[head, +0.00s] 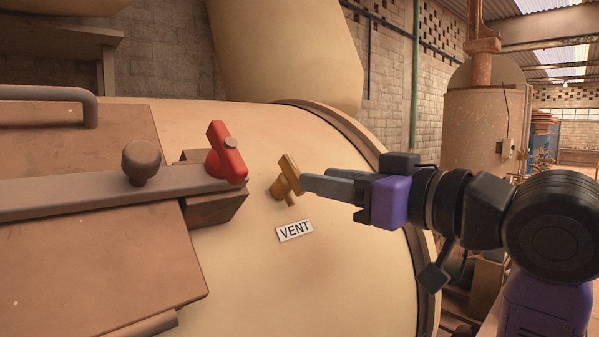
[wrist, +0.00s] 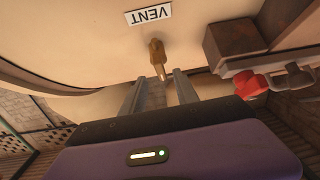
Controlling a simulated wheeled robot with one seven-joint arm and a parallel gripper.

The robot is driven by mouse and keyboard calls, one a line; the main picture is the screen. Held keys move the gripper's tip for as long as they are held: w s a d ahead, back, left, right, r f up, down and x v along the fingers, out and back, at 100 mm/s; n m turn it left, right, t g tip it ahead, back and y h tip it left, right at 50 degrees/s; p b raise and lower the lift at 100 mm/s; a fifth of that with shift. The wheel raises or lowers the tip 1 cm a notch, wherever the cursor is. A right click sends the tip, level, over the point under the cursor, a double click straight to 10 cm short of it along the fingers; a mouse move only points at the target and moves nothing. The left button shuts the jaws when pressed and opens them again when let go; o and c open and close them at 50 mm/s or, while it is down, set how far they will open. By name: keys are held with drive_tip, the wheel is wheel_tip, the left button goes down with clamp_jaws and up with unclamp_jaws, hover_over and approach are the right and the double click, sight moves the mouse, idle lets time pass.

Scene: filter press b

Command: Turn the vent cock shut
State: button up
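The vent cock (head: 288,178) is a small brass-yellow valve on the curved cream vessel, just above a white VENT label (head: 295,230). Its handle stands steeply, leaning slightly, in the head view. My gripper (head: 304,184) reaches in from the right with its fingertips at the handle. In the wrist view the cock (wrist: 157,57) lies in line with the gap between the two fingers of my gripper (wrist: 158,77), its near end about level with the tips. The fingers are apart, with a gap visible on both sides. Contact cannot be told.
A red handle (head: 227,153) sits left of the cock on a brown block (head: 212,205), at the end of a grey bar with a round knob (head: 141,161). The cream vessel (head: 330,290) curves away with a raised rim at right. Space around the cock is clear.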

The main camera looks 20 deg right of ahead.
sight(293, 187)
drive_tip(key=p+x, duration=0.1)
drive_tip(key=x, duration=0.6)
drive_tip(key=shift+w+a+p, duration=0.1)
drive_tip(key=shift+w+p, duration=0.15)
drive_tip(key=shift+p, duration=0.15)
clamp_jaws()
